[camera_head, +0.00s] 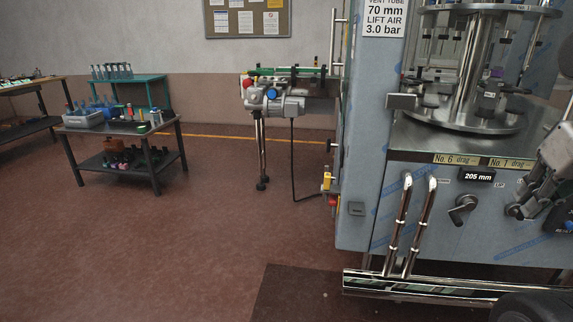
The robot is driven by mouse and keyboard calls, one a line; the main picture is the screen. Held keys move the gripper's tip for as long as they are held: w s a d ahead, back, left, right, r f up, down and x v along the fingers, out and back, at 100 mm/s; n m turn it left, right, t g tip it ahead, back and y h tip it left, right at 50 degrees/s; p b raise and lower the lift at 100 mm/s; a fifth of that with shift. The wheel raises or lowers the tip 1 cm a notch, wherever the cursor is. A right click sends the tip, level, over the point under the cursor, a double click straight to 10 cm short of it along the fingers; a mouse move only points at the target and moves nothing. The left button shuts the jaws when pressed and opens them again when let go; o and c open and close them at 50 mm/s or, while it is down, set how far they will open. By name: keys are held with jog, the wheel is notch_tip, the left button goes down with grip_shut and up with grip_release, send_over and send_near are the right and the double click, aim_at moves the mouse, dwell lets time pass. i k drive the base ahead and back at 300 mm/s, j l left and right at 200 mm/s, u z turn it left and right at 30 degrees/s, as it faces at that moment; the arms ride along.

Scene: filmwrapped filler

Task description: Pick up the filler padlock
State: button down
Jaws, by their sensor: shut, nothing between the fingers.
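I cannot make out a padlock for certain. A small yellow and red fitting (328,183) sits on the left edge of the grey filler machine (362,150). It is too small to tell whether a padlock is part of it. My gripper (514,211) is at the right side, in front of the filler's front panel. It looks shut and empty, with the arm coming in from the right edge. It is well to the right of the yellow and red fitting. Whether it touches the panel I cannot tell.
A crank handle (463,208) and chrome pipes (398,225) stick out of the filler's front. A conveyor (285,102) extends from its left. A dark table (120,128) with a grey bin (82,119) stands further left. The reddish floor (190,240) between is clear.

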aim_at(327, 175)
jog(key=i+j+u, duration=0.2)
jog(key=i+j, duration=0.2)
jog(key=i, duration=0.15)
jog(key=i+j+u, duration=0.15)
jog(key=i+j, duration=0.2)
jog(key=i, duration=0.2)
